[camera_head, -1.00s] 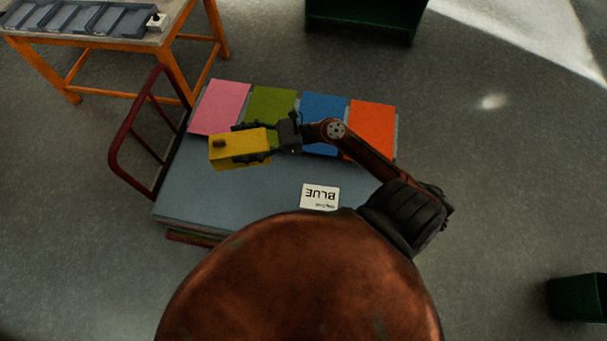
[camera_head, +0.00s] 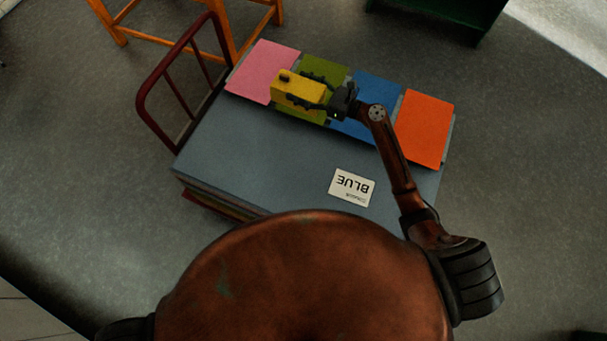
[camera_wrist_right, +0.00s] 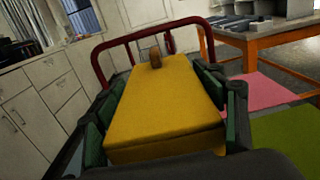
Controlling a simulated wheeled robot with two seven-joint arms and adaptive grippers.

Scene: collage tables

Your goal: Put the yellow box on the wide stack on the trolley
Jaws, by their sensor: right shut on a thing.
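The yellow box (camera_head: 298,92), with a small brown knob on top, is held by my right gripper (camera_head: 316,94). In the head view it appears over the pink and green sheets' shared edge. It seems to be above the stack, but its exact height cannot be told. The right wrist view shows the box (camera_wrist_right: 165,100) between the green-padded fingers (camera_wrist_right: 160,110). The wide stack (camera_head: 255,150) on the trolley has a grey-blue top. The trolley's dark red handle (camera_head: 165,70) stands at its left end. My left gripper is out of view.
Pink (camera_head: 262,68), green (camera_head: 325,72), blue (camera_head: 375,95) and orange (camera_head: 425,128) sheets lie along the stack's far side. A white card reading BLUE (camera_head: 352,187) lies near its front. An orange-legged table (camera_head: 235,45) stands beyond the handle. The stack's front left is bare.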

